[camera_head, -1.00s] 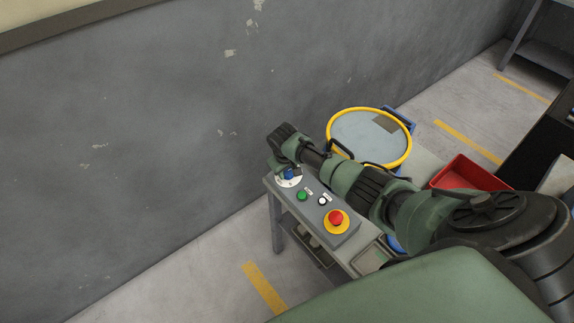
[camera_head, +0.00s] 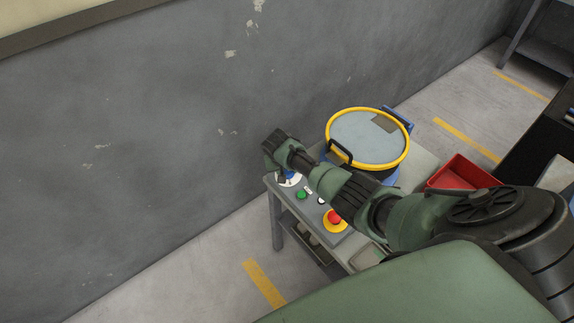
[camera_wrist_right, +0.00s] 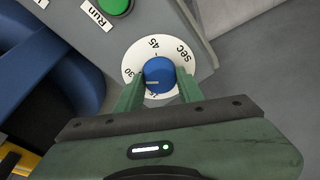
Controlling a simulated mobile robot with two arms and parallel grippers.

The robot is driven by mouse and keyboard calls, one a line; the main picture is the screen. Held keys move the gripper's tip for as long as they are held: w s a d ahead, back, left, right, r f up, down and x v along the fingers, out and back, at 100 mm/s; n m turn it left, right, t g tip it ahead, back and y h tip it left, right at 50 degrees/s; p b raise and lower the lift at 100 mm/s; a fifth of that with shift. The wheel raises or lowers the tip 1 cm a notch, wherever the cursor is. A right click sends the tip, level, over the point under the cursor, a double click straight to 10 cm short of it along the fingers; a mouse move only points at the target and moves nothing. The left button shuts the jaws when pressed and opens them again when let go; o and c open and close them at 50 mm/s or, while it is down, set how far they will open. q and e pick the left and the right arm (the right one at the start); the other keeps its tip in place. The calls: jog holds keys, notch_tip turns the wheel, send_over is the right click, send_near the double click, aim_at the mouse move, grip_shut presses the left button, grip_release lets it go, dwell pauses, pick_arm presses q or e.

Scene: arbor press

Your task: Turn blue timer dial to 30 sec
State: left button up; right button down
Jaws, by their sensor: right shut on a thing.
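The blue timer dial (camera_wrist_right: 159,70) sits on a round white scale plate (camera_wrist_right: 133,58) marked 30, 45 and sec, with another number partly hidden. A pale pointer line on the dial points left in the right wrist view, close to the 30 and slightly on its lower side. My right gripper (camera_wrist_right: 159,80) is shut on the dial, with one green finger on each side. In the head view the dial (camera_head: 289,176) shows only in part beneath my right gripper (camera_head: 284,170). My left gripper is not in view.
The grey control box (camera_head: 312,212) also carries a green Run button (camera_head: 301,194), a white button and a red emergency stop (camera_head: 334,216) on yellow. A yellow-rimmed drum (camera_head: 368,136) and a red bin (camera_head: 462,174) stand nearby. The grey wall is close behind.

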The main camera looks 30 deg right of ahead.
jog(key=c, duration=0.9)
grip_release()
jog(key=shift+r, duration=0.15)
jog(key=shift+a+r, duration=0.15)
jog(key=shift+r, duration=0.2)
jog(key=p+v, duration=0.1)
jog(key=v, duration=0.6)
jog(key=shift+f, duration=0.1)
